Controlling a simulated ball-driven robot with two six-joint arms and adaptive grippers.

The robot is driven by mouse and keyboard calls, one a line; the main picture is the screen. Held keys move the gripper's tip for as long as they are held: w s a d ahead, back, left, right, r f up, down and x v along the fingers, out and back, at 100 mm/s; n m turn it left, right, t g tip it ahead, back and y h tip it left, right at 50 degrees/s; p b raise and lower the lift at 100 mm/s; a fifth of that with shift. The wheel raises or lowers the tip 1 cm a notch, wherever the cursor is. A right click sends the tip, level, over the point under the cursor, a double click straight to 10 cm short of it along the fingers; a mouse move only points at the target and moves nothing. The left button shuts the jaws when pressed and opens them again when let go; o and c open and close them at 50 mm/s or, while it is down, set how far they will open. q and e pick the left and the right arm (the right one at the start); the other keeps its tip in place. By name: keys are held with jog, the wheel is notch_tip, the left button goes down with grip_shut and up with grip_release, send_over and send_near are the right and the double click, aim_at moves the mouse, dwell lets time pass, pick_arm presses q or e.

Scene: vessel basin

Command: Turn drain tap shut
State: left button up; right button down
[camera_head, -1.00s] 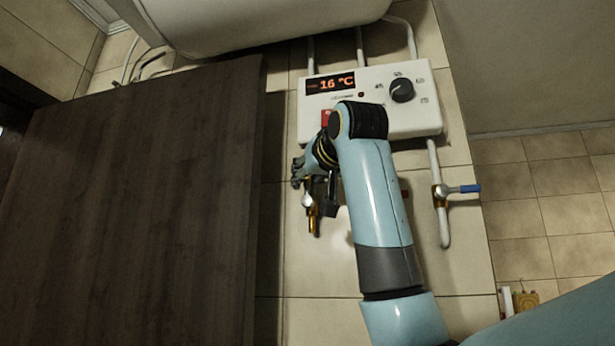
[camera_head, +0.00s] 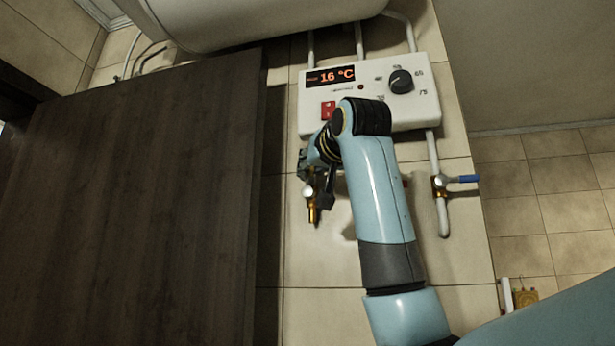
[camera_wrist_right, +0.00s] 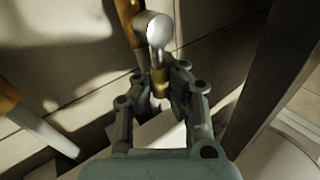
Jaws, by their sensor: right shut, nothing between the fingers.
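A brass tap (camera_head: 313,212) with a pale round knob hangs below the white control box, and I take it for the drain tap. My right gripper (camera_head: 304,168) is just above it, partly hidden by my own wrist. In the right wrist view, the tap's silver round end (camera_wrist_right: 159,30) and brass part stand at the tips of my right gripper (camera_wrist_right: 160,78). The fingers are shut with nothing held between them. I cannot tell whether they touch the tap. The left gripper is not in view.
The control box (camera_head: 425,110) shows 16 °C and has a knob (camera_head: 401,81) and red switch (camera_head: 328,109). A blue-handled valve (camera_head: 462,179) sits on a white pipe at right. A dark wooden panel (camera_head: 140,210) fills the left. A white tank (camera_head: 250,20) hangs above.

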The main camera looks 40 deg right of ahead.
jog(key=s+d+f+m+g+h+b, duration=0.1)
jog(key=f+m+h+b, duration=0.1)
jog(key=m+h+b, duration=0.4)
jog(key=s+d+f+m+h+b, duration=0.2)
jog(key=m+h+b, duration=0.5)
jog(key=m+b, duration=0.9)
jog(key=shift+s+f+m+g, duration=0.15)
jog(key=shift+f+m+g, duration=0.25)
jog(key=shift+f+m, duration=0.35)
jog(key=shift+h, duration=0.3)
jog(key=c, duration=1.4)
grip_release()
jog(key=shift+s+r, duration=0.1)
jog(key=shift+r, duration=0.05)
jog(key=shift+o, duration=0.2)
jog(key=shift+a, duration=0.15)
jog(key=v, duration=1.2)
